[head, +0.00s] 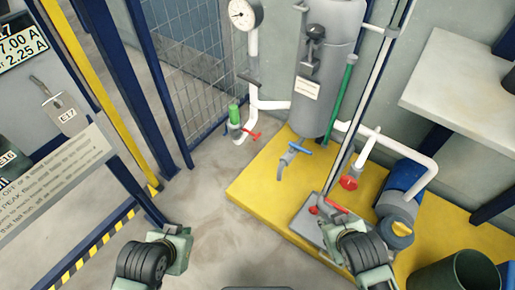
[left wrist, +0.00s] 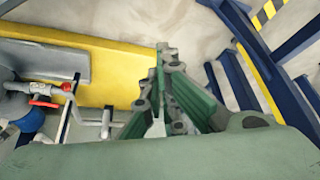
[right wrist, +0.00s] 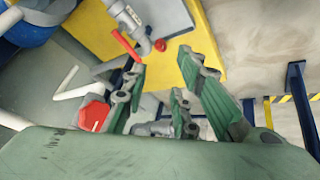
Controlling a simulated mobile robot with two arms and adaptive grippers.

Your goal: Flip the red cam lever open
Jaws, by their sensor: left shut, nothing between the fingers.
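A red lever (head: 336,205) shows by the grey fitting in front of my right gripper (head: 340,232) in the head view. In the right wrist view the red lever (right wrist: 124,45) stands out beside a grey pipe fitting, just beyond the left fingertip. I cannot tell whether they touch. My right gripper (right wrist: 160,75) is open, with nothing seen between its fingers. My left gripper (head: 183,245) is over bare floor. In the left wrist view the left gripper (left wrist: 166,58) is shut and empty, away from the lever.
Another red valve handle (head: 251,134) is by the fence. A blue drum (head: 402,185) stands right. Floor is clear at left front.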

